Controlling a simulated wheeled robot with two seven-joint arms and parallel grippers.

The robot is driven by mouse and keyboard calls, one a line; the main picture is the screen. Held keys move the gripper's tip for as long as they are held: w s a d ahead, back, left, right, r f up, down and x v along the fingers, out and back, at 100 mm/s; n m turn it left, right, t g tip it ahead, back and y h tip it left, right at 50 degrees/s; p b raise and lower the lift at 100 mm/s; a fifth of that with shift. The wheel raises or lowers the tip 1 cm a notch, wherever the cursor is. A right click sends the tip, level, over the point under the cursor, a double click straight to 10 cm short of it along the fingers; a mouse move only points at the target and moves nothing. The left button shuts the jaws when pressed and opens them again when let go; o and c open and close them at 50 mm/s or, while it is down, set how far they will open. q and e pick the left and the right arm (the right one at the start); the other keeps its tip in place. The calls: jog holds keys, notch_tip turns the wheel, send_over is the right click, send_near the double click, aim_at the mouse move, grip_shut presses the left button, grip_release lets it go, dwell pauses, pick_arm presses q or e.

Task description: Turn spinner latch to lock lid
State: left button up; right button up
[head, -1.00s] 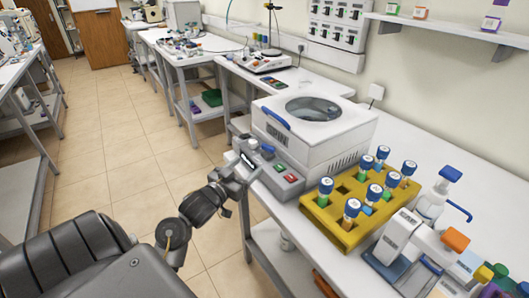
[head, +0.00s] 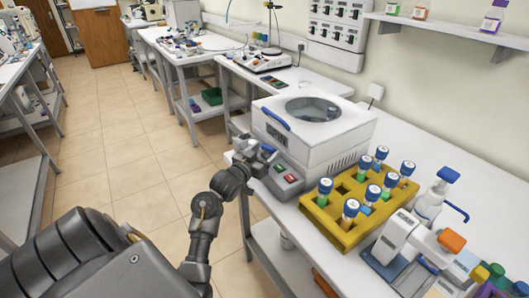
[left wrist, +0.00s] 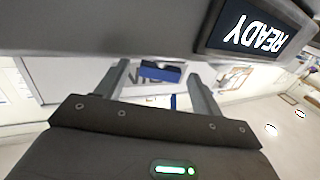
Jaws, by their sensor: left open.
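The spinner (head: 345,147) is a white box on the bench in the head view. Its lid (head: 283,104), with a round window and a blue handle (head: 276,119), looks down. A small blue latch (head: 268,149) is on its front. My left gripper (head: 256,153) is at this front and partly covers it. In the left wrist view the gripper (left wrist: 160,85) is open, its two fingers apart on either side of a blue piece (left wrist: 160,72), seemingly the latch. I cannot tell whether they touch it. A display (left wrist: 262,28) there reads READY. My right gripper is not in view.
A yellow rack (head: 345,237) with several blue-capped tubes stands right of the spinner. Red and green buttons (head: 285,174) are on the spinner's front. A white device with an orange knob (head: 451,240) and a pump bottle (head: 430,204) stand farther right. The floor at left is clear.

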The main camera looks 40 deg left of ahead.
pick_arm(q)
jog(key=c, duration=1)
jog(key=shift+a+r+m+h+p, duration=0.15)
jog(key=shift+m+h+p, duration=0.25)
jog(key=shift+h, duration=0.15)
jog(key=shift+a+r+m+h+p, duration=0.15)
jog(key=shift+m+h+p, duration=0.2)
jog(key=shift+h, duration=0.2)
jog(key=m+h, duration=0.1)
jog(key=h, duration=0.1)
jog(key=shift+a+f+m+h, duration=0.2)
jog(key=shift+m+h, duration=0.15)
jog(key=shift+h, duration=0.05)
jog(key=shift+m+g+h, duration=0.4)
jog(key=shift+m+h, duration=0.3)
jog(key=shift+h, duration=0.4)
jog(key=o, duration=1)
jog(key=shift+f, duration=0.1)
jog(key=b+v, duration=0.1)
jog(key=v, duration=0.9)
jog(key=shift+s+b, duration=0.3)
jog(key=shift+s, duration=0.1)
